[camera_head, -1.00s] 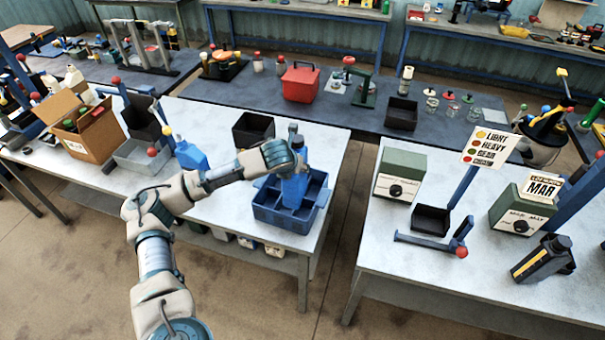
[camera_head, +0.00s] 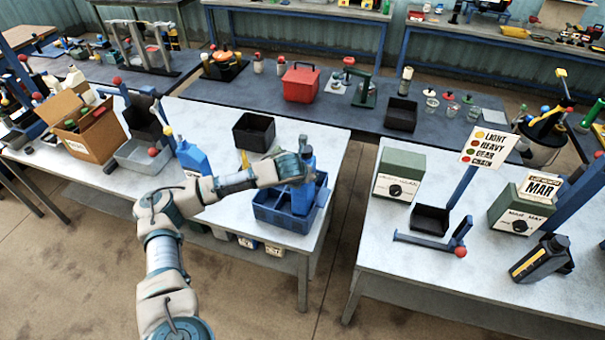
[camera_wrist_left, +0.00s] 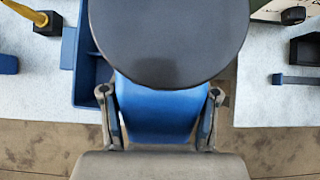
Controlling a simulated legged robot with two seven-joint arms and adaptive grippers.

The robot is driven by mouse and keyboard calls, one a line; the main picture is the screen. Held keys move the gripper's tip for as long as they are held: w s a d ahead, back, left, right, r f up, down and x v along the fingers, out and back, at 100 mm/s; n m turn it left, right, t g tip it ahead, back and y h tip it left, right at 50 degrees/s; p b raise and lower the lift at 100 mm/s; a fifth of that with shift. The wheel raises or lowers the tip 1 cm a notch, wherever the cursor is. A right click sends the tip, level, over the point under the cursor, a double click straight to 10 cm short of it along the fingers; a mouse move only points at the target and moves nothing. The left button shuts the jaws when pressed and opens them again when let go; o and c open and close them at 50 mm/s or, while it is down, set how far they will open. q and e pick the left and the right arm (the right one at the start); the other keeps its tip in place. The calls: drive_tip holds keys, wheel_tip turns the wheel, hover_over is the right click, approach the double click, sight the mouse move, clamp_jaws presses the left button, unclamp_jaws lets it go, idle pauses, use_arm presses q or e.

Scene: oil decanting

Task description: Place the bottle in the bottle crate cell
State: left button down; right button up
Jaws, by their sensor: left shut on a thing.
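The blue bottle (camera_head: 302,198) is upright in my left gripper (camera_head: 302,178), at the right part of the blue bottle crate (camera_head: 278,218). Its lower end overlaps the crate in the head view; I cannot tell whether it is inside a cell or just above one. In the left wrist view the two fingers of my left gripper (camera_wrist_left: 160,118) flank the blue bottle body (camera_wrist_left: 158,102). A round dark disc hides the upper part of that view. The crate (camera_wrist_left: 85,75) shows at its left. My right gripper is not in view.
Another blue bottle (camera_head: 192,158) stands left of the crate, and a black bin (camera_head: 254,131) behind it. The crate is near the table's front right corner. A gap separates this table from the right table (camera_head: 390,250), with green boxes and a sign.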

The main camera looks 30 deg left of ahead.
use_arm(q)
drive_tip(key=shift+d+r, duration=0.1)
drive_tip(key=shift+d, duration=0.05)
drive_tip(key=shift+c, duration=1)
unclamp_jaws()
drive_tip(key=shift+d, duration=0.2)
drive_tip(key=shift+a, duration=0.2)
drive_tip(key=v, duration=1.2)
